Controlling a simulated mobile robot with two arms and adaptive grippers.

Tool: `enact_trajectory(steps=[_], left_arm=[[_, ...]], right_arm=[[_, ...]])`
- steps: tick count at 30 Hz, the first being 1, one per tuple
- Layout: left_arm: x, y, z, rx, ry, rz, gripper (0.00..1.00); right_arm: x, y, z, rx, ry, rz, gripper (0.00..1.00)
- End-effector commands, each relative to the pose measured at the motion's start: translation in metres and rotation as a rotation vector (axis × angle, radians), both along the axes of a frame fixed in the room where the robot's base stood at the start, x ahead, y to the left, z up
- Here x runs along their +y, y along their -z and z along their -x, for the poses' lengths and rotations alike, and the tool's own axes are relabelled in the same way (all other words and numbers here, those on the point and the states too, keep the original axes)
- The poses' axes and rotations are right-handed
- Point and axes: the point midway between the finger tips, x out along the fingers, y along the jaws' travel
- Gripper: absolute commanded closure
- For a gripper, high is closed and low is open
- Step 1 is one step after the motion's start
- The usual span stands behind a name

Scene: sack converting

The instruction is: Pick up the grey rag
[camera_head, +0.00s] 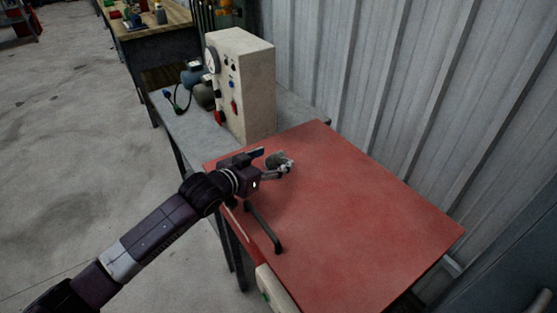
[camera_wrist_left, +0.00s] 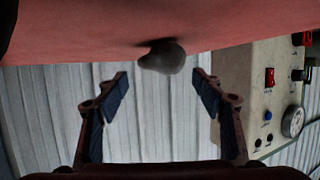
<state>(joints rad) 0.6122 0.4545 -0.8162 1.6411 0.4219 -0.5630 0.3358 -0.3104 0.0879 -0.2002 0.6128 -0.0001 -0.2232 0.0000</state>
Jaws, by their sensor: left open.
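The grey rag (camera_head: 281,159) is a small crumpled lump on the red tabletop (camera_head: 370,215), near its far left part. My left gripper (camera_head: 267,164) is just left of the rag, low over the table, with its fingers pointing towards it. In the left wrist view the picture is upside down, and the rag (camera_wrist_left: 162,58) shows as a rounded grey lump against the red surface. There the two fingers of my left gripper (camera_wrist_left: 160,84) are spread wide, with the rag ahead of the gap between them. Nothing is held. My right gripper is not in view.
A beige control box (camera_head: 242,85) with a gauge and switches stands on a grey bench (camera_head: 185,128) behind the table. A dark bar handle (camera_head: 264,228) is at the table's left edge. A corrugated wall (camera_head: 400,90) runs along the right. The table's right half is clear.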

Motion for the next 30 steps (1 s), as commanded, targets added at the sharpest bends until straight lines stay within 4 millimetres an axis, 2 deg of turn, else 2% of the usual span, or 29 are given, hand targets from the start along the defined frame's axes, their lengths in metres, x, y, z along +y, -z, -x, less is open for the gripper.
enact_trajectory(steps=[9, 20, 30], left_arm=[[-0.017, 0.012, -0.027, 0.001, 0.001, 0.001, 0.38], [-0.019, 0.014, -0.03, 0.0, 0.0, 0.0, 0.39], [-0.019, 0.014, -0.03, 0.0, 0.0, 0.0, 0.77]], right_arm=[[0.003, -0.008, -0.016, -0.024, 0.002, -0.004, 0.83], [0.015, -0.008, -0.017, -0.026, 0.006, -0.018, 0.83], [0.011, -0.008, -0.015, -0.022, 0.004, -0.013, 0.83]])
